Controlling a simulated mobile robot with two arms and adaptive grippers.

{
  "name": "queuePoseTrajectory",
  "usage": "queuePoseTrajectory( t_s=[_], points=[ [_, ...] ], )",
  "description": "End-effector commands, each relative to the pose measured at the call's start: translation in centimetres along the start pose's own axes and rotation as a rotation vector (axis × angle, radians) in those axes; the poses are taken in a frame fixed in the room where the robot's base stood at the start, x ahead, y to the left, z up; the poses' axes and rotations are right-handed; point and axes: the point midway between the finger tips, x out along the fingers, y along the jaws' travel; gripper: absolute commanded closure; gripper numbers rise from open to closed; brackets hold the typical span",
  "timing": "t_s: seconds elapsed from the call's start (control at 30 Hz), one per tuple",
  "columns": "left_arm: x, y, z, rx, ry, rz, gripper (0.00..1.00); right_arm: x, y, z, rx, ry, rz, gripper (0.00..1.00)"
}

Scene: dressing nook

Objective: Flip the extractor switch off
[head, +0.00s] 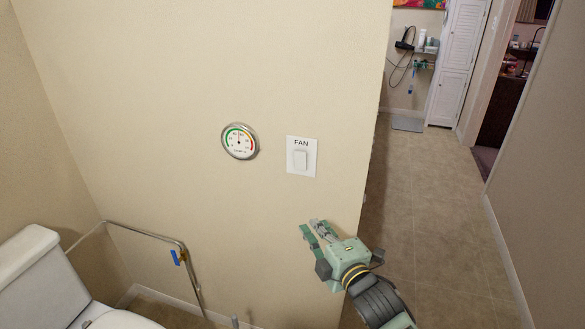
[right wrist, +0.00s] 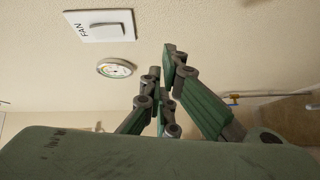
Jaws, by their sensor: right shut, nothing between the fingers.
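The extractor switch is a white wall plate (head: 302,156) labelled FAN with a white rocker (head: 300,160) in its lower half. It is on the beige wall near the wall's right edge. In the right wrist view the plate (right wrist: 99,25) shows at the upper left, turned sideways. Which way the rocker is tipped I cannot tell. My right gripper (head: 308,229) is below the plate in the head view, apart from it. Its fingers (right wrist: 167,75) are shut and empty in the right wrist view. My left gripper is not in view.
A round dial gauge (head: 239,141) hangs left of the switch.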

Motion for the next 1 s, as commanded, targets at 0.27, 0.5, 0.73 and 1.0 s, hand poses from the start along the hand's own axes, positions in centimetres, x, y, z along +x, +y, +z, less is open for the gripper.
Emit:
queuePoseTrajectory(
  t_s=[0.27,0.5,0.73,1.0],
  points=[
    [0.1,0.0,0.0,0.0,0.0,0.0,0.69,-0.9,8.4,-3.7,-0.186,0.07,0.147,1.0],
    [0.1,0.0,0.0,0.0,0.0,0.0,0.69,-1.0,8.8,-3.9,-0.196,0.073,0.155,1.0],
    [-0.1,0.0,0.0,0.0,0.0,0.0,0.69,-0.5,8.9,-3.9,-0.194,0.072,0.155,1.0],
    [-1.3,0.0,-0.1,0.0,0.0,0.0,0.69,3.2,9.8,-4.3,-0.192,0.072,0.156,1.0]
  ],
)
